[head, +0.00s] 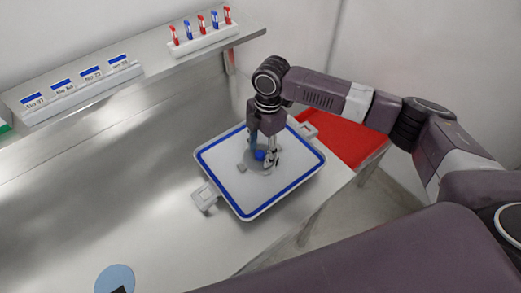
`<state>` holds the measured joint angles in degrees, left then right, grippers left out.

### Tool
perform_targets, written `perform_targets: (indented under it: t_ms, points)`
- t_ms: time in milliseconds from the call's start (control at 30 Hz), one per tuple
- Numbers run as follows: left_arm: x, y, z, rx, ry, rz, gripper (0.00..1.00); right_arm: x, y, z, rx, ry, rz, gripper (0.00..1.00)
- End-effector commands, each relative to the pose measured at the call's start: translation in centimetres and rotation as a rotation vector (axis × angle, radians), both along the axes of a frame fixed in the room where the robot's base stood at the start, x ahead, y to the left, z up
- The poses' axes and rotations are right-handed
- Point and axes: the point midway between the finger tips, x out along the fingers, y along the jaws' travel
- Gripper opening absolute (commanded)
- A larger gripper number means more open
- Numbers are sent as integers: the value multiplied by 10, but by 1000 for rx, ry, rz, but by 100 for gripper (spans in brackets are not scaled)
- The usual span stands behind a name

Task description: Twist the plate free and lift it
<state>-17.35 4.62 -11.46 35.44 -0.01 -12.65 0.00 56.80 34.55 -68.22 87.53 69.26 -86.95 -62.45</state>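A grey round plate (256,168) lies in a white tray with a blue border (226,182). A small blue piece (260,155) shows at the plate's middle. My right gripper (262,156) points down over the plate, with its fingers on either side of the blue piece. I cannot tell whether the fingers touch it. The gripper hides part of the plate. The plate looks flat in the tray, but I cannot tell whether it is turned or loose. My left gripper is not in view.
A shelf at the back holds a rack of red and blue items (205,40) and a row of labelled cards (82,88). A red surface (345,140) is right of the tray. A blue disc (114,279) lies at the front. The bench (110,190) left of the tray is clear.

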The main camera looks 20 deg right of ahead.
Motion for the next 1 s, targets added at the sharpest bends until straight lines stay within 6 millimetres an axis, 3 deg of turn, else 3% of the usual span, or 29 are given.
perform_targets:
  t_ms: [67, 367, 567, 1000]
  points:
    - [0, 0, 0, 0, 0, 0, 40, 0, 0, 0, 0, 0, 0, 33]
    - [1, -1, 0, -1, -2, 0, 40, 0, 0, -1, 0, 1, 0, 0]
    - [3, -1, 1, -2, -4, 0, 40, 0, 0, 0, -1, 1, 50, 0]
    - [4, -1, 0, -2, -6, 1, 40, 1, 1, -1, -2, 2, 608, 0]
